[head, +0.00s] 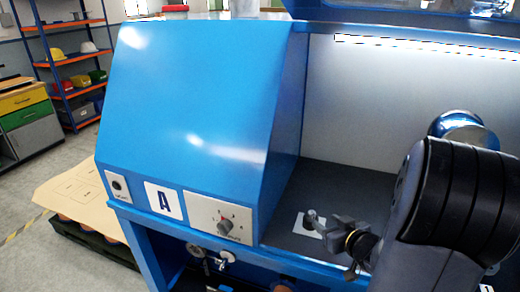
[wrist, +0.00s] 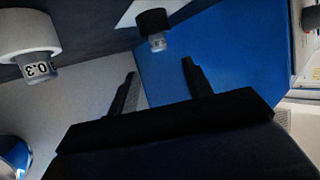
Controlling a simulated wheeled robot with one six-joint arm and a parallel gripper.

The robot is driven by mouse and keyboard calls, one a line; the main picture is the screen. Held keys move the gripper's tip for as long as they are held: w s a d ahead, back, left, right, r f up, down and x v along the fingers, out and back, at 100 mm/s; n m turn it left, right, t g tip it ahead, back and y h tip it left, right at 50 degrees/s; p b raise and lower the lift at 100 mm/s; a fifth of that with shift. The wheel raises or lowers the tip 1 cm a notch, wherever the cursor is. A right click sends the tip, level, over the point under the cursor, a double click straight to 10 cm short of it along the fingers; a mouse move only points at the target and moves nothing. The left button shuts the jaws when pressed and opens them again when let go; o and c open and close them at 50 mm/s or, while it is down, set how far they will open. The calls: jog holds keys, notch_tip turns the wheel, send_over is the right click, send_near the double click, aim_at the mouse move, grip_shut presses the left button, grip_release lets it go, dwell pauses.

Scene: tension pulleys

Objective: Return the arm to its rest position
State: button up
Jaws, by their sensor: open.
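My gripper (wrist: 158,68) is open in the wrist view, with its two dark fingers apart and nothing visible between them. In the head view my gripper (head: 328,227) is at the end of my dark arm, low over the bay floor. A small dark cylindrical piece (head: 310,218) stands on a white plate just left of it; I cannot tell whether they touch. In the wrist view a black-collared piece (wrist: 154,28) is beyond the fingertips, and a white, wider piece with a labelled grey end (wrist: 30,45) is at the left.
The bay's grey floor (head: 345,185) is mostly clear behind the gripper. Shelves (head: 75,60) stand far left.

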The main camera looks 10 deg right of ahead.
aim_at(311, 212)
jog(key=x, duration=0.9)
jog(key=shift+w+a+f, duration=0.1)
jog(key=shift+w+f, duration=0.1)
jog(key=shift+f, duration=0.05)
jog(key=shift+r, duration=0.25)
jog(key=shift+f, duration=0.1)
